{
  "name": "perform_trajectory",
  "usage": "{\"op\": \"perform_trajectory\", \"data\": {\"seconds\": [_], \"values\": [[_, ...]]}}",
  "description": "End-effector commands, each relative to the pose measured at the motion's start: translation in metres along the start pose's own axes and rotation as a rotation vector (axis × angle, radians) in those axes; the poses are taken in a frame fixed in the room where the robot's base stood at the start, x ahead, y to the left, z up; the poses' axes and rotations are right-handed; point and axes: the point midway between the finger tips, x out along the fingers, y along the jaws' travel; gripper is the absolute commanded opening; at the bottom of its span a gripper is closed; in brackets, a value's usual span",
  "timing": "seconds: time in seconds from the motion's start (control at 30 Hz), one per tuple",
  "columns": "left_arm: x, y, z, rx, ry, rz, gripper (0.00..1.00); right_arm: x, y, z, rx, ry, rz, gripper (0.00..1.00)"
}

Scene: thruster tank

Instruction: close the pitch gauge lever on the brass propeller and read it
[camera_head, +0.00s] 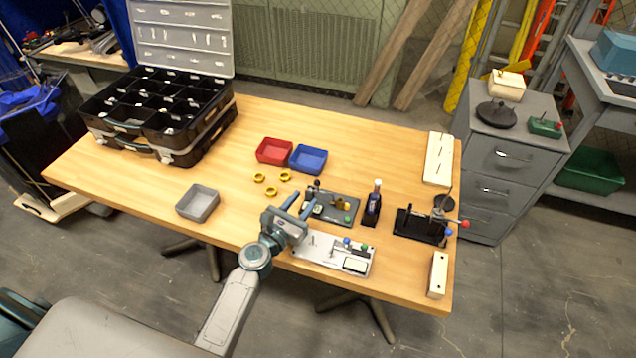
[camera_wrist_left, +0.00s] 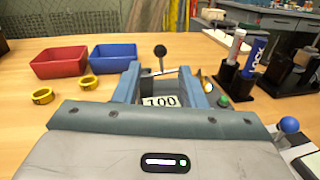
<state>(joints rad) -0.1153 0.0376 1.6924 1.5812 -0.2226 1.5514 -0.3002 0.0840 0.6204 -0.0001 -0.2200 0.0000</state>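The pitch gauge stands on a dark plate (camera_head: 346,217) at the middle front of the table. Its lever, with a black ball knob (camera_wrist_left: 160,50), stands up just beyond my left gripper's fingers. A white display reading 100 (camera_wrist_left: 160,101) shows between the fingers. A small brass piece (camera_head: 339,202), probably the propeller, sits on the plate; it is mostly hidden in the left wrist view. My left gripper (camera_head: 304,202) is open, its blue fingers apart at the gauge's left side. I cannot tell whether a finger touches the lever. My right gripper is not in view.
Red (camera_head: 274,151) and blue (camera_head: 308,158) bins and several yellow rings (camera_head: 271,191) lie behind. A grey bin (camera_head: 198,202) is left. A pale fixture plate (camera_head: 318,251) is in front. A dark blue bottle (camera_head: 373,204) and a black clamp stand (camera_head: 420,226) are right. Clear wood lies between.

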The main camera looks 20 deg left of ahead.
Motion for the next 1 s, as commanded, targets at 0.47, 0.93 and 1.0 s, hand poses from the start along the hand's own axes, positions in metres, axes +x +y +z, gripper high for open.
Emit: {"op": "perform_trajectory", "data": {"seconds": [0.47, 0.93, 1.0], "values": [[0.075, 0.000, 0.001, 0.003, -0.001, 0.000, 0.37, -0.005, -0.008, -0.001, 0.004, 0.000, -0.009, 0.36], [0.081, 0.000, 0.000, 0.004, 0.000, 0.000, 0.20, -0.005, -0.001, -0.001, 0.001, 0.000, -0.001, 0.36], [0.081, 0.000, 0.000, 0.004, 0.000, 0.000, 0.06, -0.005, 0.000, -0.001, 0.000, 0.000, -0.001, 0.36]]}}
